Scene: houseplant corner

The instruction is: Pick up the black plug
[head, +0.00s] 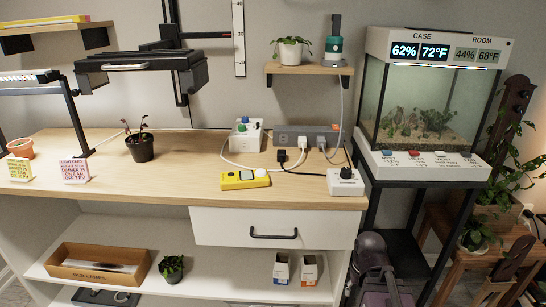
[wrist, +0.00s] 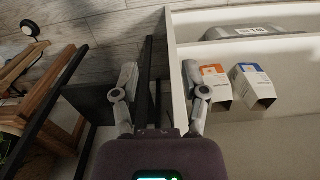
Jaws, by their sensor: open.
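A small black plug (head: 281,156) sits at the front of the grey power strip (head: 306,136) on the wooden table, with a dark cord by it. Another black plug-like piece (head: 346,172) sits on top of the white box (head: 345,184) at the table's front right corner. Neither shows in the wrist view. My gripper (wrist: 160,88) is open and empty in the wrist view, its two fingers spread apart. In the head view my purple-grey arm end is low, right of the table and below its top, well away from both black pieces.
A yellow meter (head: 245,179) and white cords lie near the strip. A terrarium (head: 425,110) on a black stand is at the right. Two small boxes (wrist: 216,85) (wrist: 253,86) stand on the lower shelf beside my gripper.

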